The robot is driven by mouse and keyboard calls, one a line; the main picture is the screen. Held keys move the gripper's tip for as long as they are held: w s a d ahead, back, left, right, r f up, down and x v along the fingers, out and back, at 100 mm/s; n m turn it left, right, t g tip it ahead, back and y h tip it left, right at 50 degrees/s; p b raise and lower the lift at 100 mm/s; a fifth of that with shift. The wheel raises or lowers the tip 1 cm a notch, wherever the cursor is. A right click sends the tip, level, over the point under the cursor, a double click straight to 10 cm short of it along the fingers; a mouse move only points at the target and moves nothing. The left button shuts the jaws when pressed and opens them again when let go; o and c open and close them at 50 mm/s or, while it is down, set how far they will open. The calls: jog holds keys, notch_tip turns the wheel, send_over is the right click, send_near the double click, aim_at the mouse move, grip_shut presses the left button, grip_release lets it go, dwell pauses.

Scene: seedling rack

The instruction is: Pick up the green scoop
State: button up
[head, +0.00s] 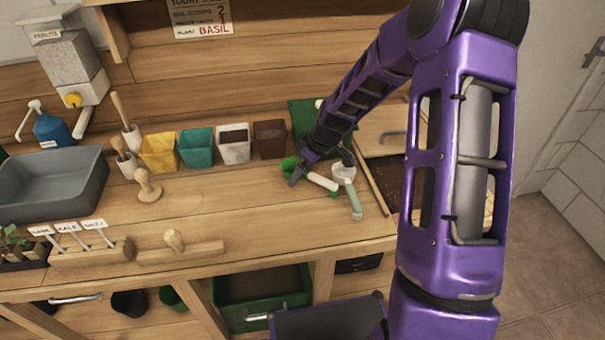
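The green scoop (289,164) lies on the wooden bench, right of the middle. Its green bowl points to the upper left and its white handle (322,181) runs to the lower right, with a green end. My purple arm reaches down from the upper right. My gripper (297,178) is at the scoop, where the bowl meets the handle, and hides part of it. I cannot tell whether the fingers touch the scoop or how far they are apart.
A white scoop (344,173) with a pale green handle lies close to the right, near a wooden stick (371,186). Yellow (158,152), teal (197,147), white (234,143) and brown (270,138) pots stand behind.

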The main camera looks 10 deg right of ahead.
grip_shut()
dwell(0.5)
jog(key=shift+r, duration=0.15)
